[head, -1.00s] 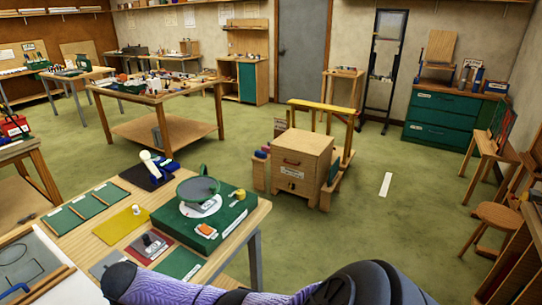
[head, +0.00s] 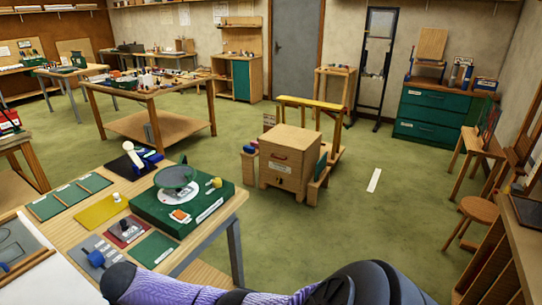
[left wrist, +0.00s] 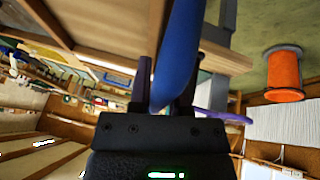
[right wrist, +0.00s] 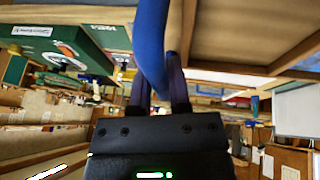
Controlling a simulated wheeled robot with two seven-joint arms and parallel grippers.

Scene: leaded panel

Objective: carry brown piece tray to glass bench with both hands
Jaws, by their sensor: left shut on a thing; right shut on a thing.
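My left gripper (left wrist: 170,100) is shut on a blue bar-like handle (left wrist: 183,45) in the left wrist view. My right gripper (right wrist: 160,95) is shut on a similar blue handle (right wrist: 152,40) in the right wrist view. Neither gripper shows in the head view, where my purple-sleeved arm (head: 165,287) crosses the bottom edge. A wooden bench (head: 215,225) stands at near left, with green mats (head: 70,197) and a green box (head: 150,212) on it. I cannot tell whether it is the glass bench.
A wooden box stand (head: 290,170) with a yellow-topped frame is on the floor ahead. A stool (head: 487,210) and shelving (head: 505,255) stand on the right. Another workbench (head: 150,95) is farther back left. Green floor (head: 350,225) between the stand and stool is mostly clear.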

